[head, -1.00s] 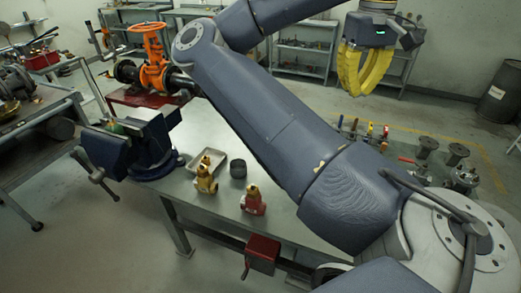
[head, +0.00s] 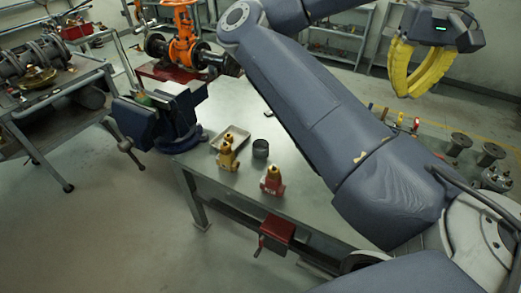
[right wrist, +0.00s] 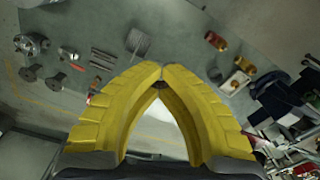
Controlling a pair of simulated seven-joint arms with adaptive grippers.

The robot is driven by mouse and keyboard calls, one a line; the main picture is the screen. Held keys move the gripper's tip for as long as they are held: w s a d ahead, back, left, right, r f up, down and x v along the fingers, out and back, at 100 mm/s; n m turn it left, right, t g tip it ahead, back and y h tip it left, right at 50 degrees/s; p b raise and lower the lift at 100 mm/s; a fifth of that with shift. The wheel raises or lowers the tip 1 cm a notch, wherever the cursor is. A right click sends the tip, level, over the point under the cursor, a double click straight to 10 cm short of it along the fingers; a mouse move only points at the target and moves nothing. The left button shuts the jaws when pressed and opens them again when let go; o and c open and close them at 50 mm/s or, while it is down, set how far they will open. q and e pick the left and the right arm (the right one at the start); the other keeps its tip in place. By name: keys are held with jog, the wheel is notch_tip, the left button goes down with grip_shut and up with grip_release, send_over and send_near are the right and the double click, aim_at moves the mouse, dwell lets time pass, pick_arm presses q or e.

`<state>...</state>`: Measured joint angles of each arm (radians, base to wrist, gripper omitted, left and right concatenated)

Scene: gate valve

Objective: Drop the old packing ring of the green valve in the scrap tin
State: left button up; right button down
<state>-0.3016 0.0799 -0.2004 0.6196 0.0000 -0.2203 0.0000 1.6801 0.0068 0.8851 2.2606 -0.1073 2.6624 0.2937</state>
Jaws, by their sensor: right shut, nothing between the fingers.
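A bit of green, perhaps the green valve (head: 144,99), shows between the jaws of the blue vise (head: 172,122); most of it is hidden. I cannot make out a packing ring. A dark round tin (head: 261,148), which may be the scrap tin, stands on the bench right of a shallow tray; it also shows in the right wrist view (right wrist: 216,75). My right gripper (head: 402,94) has yellow fingers, is raised at the upper right, far from vise and tin. Its fingertips meet in the right wrist view (right wrist: 156,82), empty. My left gripper is not in view.
A brass valve (head: 227,158) and a red valve (head: 271,180) stand near the bench's front edge. The shallow tray (head: 214,145) lies behind the brass one. A large orange valve (head: 184,45) stands beyond the vise. My arm covers much of the bench's right side.

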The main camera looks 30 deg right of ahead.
jog(key=w+d+f+n, duration=0.2)
jog(key=w+f+n, duration=0.4)
jog(key=w, duration=0.4)
jog(key=w+d+f+n, duration=0.1)
jog(key=w+f+n, duration=0.3)
jog(key=w+f, duration=0.55)
jog(key=w+a+f+n, duration=0.45)
jog(key=w+f, duration=0.25)
jog(key=w, duration=0.3)
jog(key=w+a+f+n, duration=0.4)
jog(key=w+a+f, duration=0.25)
jog(key=w, duration=0.25)
notch_tip(320, 180, down, 6)
jog(key=d, duration=0.1)
jog(key=shift+w+f+m, duration=0.1)
jog(key=shift+f+m, duration=0.05)
jog(key=shift+m, duration=0.1)
